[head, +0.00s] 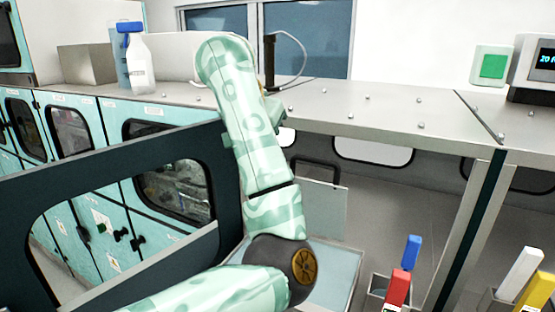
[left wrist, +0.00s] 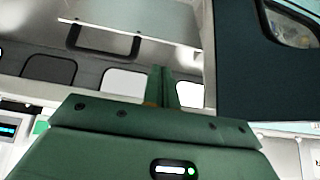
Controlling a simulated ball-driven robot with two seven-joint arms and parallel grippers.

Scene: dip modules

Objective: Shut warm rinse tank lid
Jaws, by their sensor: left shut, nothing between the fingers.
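The pale, see-through lid (head: 322,207) stands upright in the head view, with a dark handle (head: 316,163) along its top edge. Below it is a tank with light blue liquid (head: 338,268), partly hidden by my left arm. In the left wrist view, which looks upside down, the lid (left wrist: 150,15) is at the top with its handle (left wrist: 100,42). My left gripper (left wrist: 163,88) is shut and empty, and apart from the handle in that picture. In the head view my left arm hides most of its own gripper. My right gripper is in neither view.
A large dark panel with a window (head: 232,185) stands at the left, close to my arm. A metal counter (head: 400,112) runs behind. Blue (head: 412,250), red (head: 398,287), white (head: 520,275) and yellow (head: 538,293) upright pieces stand at the lower right.

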